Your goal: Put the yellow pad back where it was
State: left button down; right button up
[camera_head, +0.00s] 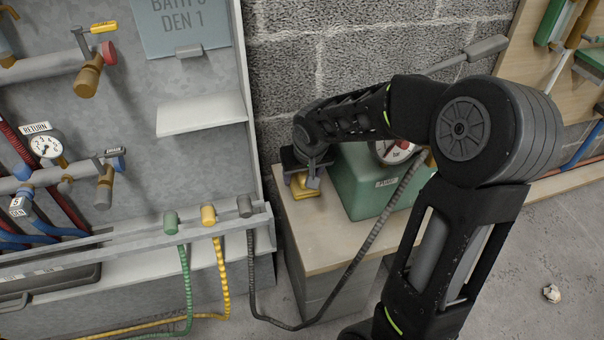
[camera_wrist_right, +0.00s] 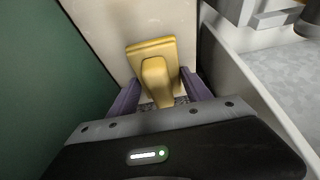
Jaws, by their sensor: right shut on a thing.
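The yellow pad (camera_head: 304,190) is at the left rear of the small bench top, beside the green box. In the right wrist view the pad (camera_wrist_right: 152,50) has a flat plate and a raised grip between the two fingers. My right gripper (camera_head: 309,176) is shut on that grip and points down over the bench; in the wrist view the gripper (camera_wrist_right: 160,92) has a finger on each side of it. I cannot tell whether the pad touches the bench top. My left gripper is not in view.
The green pump box (camera_head: 362,185) with a dial stands right of the pad, close to my arm. The grey panel (camera_head: 215,150) with a white shelf (camera_head: 202,113) is to the left. Green, yellow and dark hoses hang from its rail (camera_head: 140,232). The bench top (camera_head: 320,240) is clear in front.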

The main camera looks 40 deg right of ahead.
jog(key=o, duration=1)
jog(key=shift+f, duration=0.15)
jog(key=o, duration=0.5)
jog(key=shift+c, duration=0.2)
jog(key=shift+r+p, duration=0.3)
jog(key=shift+r, duration=0.2)
jog(key=p+v, duration=0.4)
jog(key=v, duration=0.7)
jog(key=shift+s+r, duration=0.15)
jog(key=shift+s, duration=0.1)
jog(key=shift+a, duration=0.1)
